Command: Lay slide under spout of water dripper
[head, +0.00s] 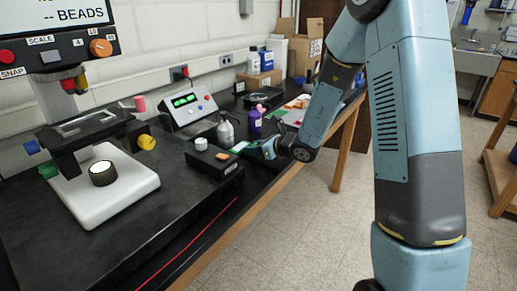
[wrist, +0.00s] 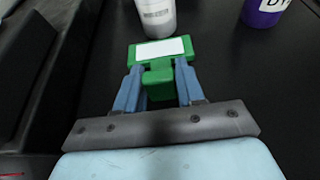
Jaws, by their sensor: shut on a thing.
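My gripper (wrist: 158,80) is shut on the green grip of a slide (wrist: 160,47), a white rectangle in a green frame. The slide lies beyond my blue fingertips, low over the black bench; I cannot tell if it touches it. In the head view my gripper (head: 256,149) is beside the black box, with a bit of the slide (head: 240,146) showing. A pale bottle (wrist: 157,16) stands just past the slide; it also shows in the head view (head: 225,131). It may be the water dripper; its spout is out of the wrist view.
A purple bottle (head: 254,119) stands right of the pale bottle. A black box with a white knob (head: 214,160) is left of my gripper. A microscope (head: 100,190) with a white base is at left. A console with a green display (head: 188,110) stands behind.

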